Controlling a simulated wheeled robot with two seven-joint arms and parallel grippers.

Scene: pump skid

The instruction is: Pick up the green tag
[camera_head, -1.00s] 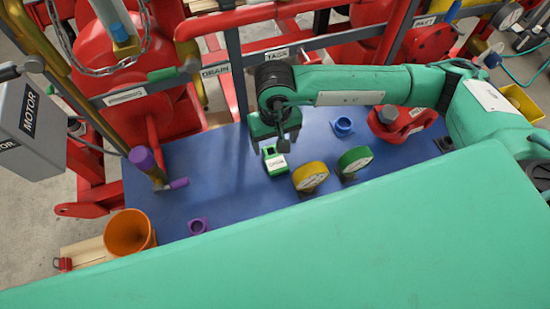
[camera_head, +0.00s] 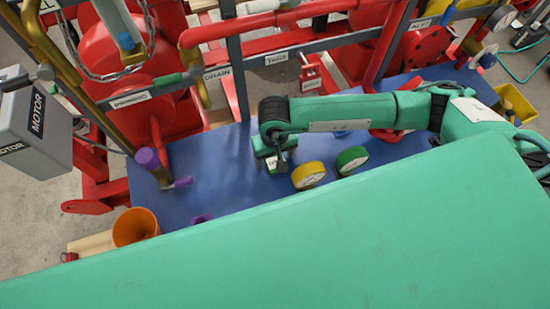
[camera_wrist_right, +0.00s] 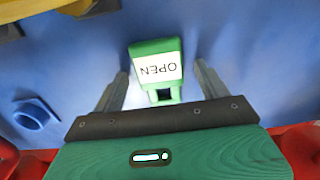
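The green tag (camera_wrist_right: 157,68) with a white OPEN label lies on the blue table in the right wrist view. It sits ahead of and between the two spread fingers of my right gripper (camera_wrist_right: 162,80), apart from both. In the head view my right gripper (camera_head: 276,162) points down over the tag, whose label (camera_head: 272,163) shows only in part behind it. The right gripper is open and empty. My left gripper is in neither view.
An orange cup (camera_head: 134,228) and a purple-handled valve (camera_head: 150,162) are at the left.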

